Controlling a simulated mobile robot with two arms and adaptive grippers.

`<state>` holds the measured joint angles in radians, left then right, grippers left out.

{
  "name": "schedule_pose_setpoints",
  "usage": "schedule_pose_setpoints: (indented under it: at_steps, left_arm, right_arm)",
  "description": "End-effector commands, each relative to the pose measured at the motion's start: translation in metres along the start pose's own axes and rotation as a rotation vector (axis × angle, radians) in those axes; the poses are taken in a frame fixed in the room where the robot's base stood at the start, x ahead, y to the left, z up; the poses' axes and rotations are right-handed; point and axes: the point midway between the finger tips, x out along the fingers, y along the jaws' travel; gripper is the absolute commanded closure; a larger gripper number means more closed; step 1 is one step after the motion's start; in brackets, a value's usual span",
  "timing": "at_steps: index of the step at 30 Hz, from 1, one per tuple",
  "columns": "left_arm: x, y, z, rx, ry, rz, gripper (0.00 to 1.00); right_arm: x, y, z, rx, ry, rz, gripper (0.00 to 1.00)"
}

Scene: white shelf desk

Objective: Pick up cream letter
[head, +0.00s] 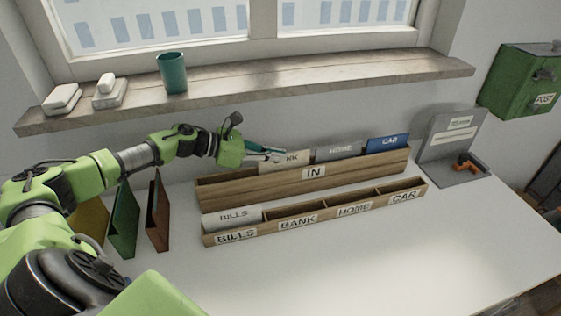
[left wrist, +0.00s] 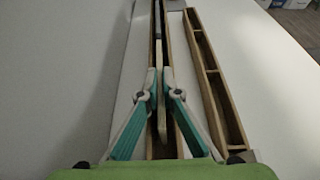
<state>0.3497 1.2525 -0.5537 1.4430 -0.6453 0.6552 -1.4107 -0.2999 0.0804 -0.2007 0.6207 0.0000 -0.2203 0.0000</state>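The cream letter (head: 294,159) stands upright in the wooden IN tray (head: 240,190), at the left of the letters there. Its label is partly hidden by my left gripper. My left gripper (head: 272,152) is at the letter's upper left part. In the left wrist view, its two teal-and-grey fingers (left wrist: 163,97) are apart, one on each side of the thin upright letter (left wrist: 184,126). A small gap seems to show beside the letter. My right gripper is not in view.
A grey HOME letter (head: 338,150) and a blue CAR letter (head: 388,142) stand farther right in the IN tray. A sorting rack (head: 325,212) in front has labelled slots, with a BILLS letter (head: 232,217) at its left. The desk's front is clear.

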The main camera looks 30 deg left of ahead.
Motion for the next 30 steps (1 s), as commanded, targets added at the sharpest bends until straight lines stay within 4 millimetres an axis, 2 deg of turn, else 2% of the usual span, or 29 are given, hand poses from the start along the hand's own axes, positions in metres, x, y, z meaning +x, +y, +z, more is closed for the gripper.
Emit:
schedule_pose_setpoints:
  at_steps: [8, 10, 23, 24, 30]
  left_arm:
    - [-0.008, 0.0, 0.019, 0.005, 0.0, 0.001, 1.0]
    - [-0.005, -0.005, 0.01, 0.037, 0.003, 0.013, 1.0]
    - [-0.002, -0.032, 0.005, 0.284, 0.003, 0.113, 1.0]
    - [-0.01, -0.032, 0.022, 0.284, 0.002, 0.116, 1.0]
    - [-0.022, -0.042, 0.053, 0.279, 0.002, 0.114, 1.0]
  right_arm:
    - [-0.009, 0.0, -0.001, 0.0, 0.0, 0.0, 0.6]
    - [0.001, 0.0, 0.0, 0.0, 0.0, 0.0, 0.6]
    - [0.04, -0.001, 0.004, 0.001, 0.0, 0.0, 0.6]
    - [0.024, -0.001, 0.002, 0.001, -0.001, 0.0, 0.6]
    - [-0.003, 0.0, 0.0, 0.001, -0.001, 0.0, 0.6]
